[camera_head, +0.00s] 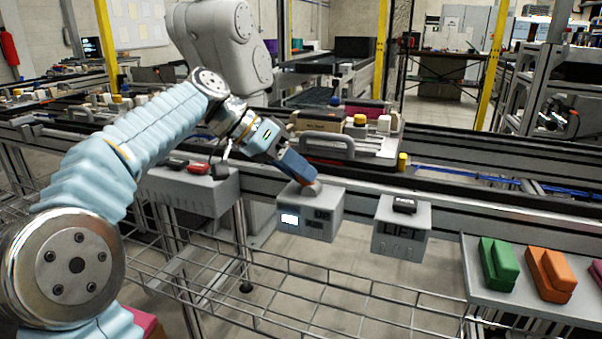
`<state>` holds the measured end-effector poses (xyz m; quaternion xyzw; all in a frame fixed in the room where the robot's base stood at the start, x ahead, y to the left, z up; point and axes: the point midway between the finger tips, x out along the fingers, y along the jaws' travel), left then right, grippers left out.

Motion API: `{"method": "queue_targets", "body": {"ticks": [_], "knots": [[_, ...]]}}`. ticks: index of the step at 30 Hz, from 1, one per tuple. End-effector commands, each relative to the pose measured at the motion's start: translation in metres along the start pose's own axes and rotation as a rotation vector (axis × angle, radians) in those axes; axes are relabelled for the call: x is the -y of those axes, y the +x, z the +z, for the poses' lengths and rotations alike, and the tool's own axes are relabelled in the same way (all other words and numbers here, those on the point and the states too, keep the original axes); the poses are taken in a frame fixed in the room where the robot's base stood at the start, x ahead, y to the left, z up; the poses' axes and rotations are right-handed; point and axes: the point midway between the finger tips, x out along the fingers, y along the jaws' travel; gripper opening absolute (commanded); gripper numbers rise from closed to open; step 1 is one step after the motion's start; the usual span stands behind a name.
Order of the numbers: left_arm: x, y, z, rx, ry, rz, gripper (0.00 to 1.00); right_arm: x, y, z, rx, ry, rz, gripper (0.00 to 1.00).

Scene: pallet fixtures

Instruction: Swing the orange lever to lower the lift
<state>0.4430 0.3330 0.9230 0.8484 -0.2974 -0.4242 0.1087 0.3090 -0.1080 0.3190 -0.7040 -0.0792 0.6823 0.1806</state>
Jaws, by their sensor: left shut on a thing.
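My left arm reaches in from the left, and my left gripper (305,182) points down at the top of a grey box (322,222) with a small lit white panel and dark lettering. To the right, another grey box (399,240) reads "LIFT" and has a black switch (404,205) on top. My right gripper is not in view.
A pallet fixture with a grey handle (322,147) sits on the conveyor behind the gripper. A grey box with black and red switches (196,168) is at left. Green (497,264) and orange (551,275) blocks lie on a tray at right. A wire basket (330,300) runs below.

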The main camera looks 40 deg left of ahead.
Motion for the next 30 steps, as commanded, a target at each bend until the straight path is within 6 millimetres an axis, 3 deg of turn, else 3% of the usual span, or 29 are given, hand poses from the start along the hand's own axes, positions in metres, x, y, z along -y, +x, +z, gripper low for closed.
{"method": "queue_targets", "body": {"ticks": [19, 20, 21, 30], "knots": [[0.0022, -0.0002, 0.0013, -0.032, -0.018, 0.041, 0.0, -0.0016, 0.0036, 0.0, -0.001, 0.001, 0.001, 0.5], [0.0022, -0.0001, 0.0014, -0.032, -0.018, 0.041, 0.3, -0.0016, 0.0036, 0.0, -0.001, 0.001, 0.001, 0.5], [0.0022, -0.0001, 0.0014, -0.031, -0.018, 0.041, 0.35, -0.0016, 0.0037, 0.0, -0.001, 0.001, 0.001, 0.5], [0.0021, -0.0017, 0.0013, -0.031, -0.017, 0.041, 0.35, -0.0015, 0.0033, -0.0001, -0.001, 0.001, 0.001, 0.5]]}}
